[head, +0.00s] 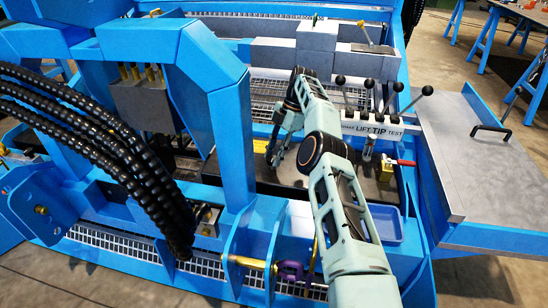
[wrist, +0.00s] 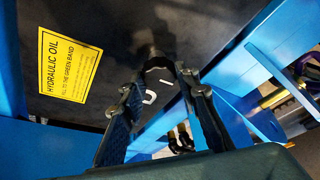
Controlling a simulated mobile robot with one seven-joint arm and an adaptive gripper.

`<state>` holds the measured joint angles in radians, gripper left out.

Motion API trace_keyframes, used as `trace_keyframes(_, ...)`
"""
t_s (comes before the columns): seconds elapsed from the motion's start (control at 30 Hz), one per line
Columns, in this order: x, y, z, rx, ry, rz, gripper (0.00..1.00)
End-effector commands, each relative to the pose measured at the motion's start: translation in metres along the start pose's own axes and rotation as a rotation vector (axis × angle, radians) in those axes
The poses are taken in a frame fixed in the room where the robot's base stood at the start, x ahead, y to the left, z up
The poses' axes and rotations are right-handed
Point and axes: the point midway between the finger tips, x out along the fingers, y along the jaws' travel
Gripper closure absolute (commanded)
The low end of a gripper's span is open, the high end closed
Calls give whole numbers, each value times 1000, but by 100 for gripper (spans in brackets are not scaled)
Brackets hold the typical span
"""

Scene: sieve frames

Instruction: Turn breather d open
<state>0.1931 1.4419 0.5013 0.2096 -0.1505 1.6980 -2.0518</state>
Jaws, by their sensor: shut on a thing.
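In the wrist view, my gripper (wrist: 162,70) is shut on a small dark part at the top middle, which I take to be breather d (wrist: 152,50). It is dim and partly hidden by the fingertips, so its exact turn is unclear. White marks like "0" and "I" (wrist: 157,90) show on the dark surface just below it, between the fingers. In the head view, my gripper (head: 274,156) reaches down beside the dark tank top (head: 246,178); the breather itself is not clear there.
A yellow "HYDRAULIC OIL" label (wrist: 68,68) is on the dark tank. Blue frame bars (wrist: 240,60) stand close on the right. Levers (head: 384,95) on the "LIFT TIP TEST" panel, a red-handled valve (head: 402,162) and a blue tray (head: 386,222) are near my arm.

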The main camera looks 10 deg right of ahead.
Motion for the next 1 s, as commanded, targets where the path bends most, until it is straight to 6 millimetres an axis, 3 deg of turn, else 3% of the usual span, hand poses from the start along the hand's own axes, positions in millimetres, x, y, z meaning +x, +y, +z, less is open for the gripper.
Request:
trace_keyframes(0.47,0,-3,2,-3,-5,-10,95)
trace_keyframes(0.5,0,-3,2,-3,-5,-11,68)
trace_keyframes(0.63,0,-3,2,-3,-3,-9,53)
trace_keyframes(1.0,-1,-2,0,1,0,-5,53)
